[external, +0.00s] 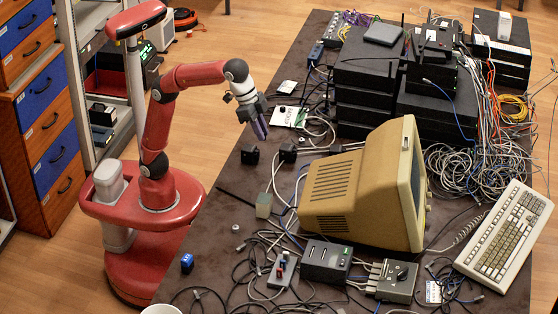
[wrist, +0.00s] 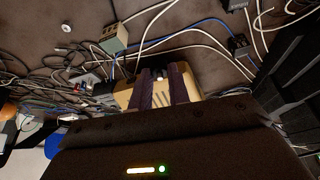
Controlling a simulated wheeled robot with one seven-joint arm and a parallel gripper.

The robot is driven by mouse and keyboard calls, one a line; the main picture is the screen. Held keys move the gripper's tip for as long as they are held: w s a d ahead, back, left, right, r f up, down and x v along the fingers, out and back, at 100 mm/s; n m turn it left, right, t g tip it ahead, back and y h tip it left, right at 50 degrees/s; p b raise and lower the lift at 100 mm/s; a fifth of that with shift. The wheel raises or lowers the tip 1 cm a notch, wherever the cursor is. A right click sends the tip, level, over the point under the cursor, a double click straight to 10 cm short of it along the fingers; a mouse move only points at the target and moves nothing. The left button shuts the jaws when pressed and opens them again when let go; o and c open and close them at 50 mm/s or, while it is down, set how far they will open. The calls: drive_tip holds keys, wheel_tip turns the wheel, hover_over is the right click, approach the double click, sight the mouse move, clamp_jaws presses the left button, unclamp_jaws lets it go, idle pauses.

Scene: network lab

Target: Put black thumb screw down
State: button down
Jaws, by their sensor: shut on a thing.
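In the external view the screw is hidden by the fingers. The fingertips appear to be above the table (external: 225,190), not touching it.
Black blocks (external: 250,154) and (external: 288,152) stand below my gripper. A beige monitor (external: 340,190) is to the right, stacked black devices (external: 375,75) behind. The left table strip is mostly bare.

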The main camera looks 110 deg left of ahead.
drive_tip(key=shift+r, duration=0.55)
drive_tip(key=shift+a, duration=0.2)
drive_tip(key=w+a+n+y, duration=0.2)
drive_tip(key=w+a+n, duration=0.15)
drive_tip(key=a, duration=1.35)
drive_tip(key=n+g+y+b, duration=0.1)
drive_tip(key=n+b, duration=0.4)
drive_tip(key=b, duration=0.4)
hover_over(292, 117)
drive_tip(key=s+d, duration=0.1)
wheel_tip(292, 117, down, 14)
drive_tip(key=shift+s+f, duration=0.15)
drive_tip(key=shift+f+b, duration=0.95)
drive_tip(key=shift+f, duration=1.3)
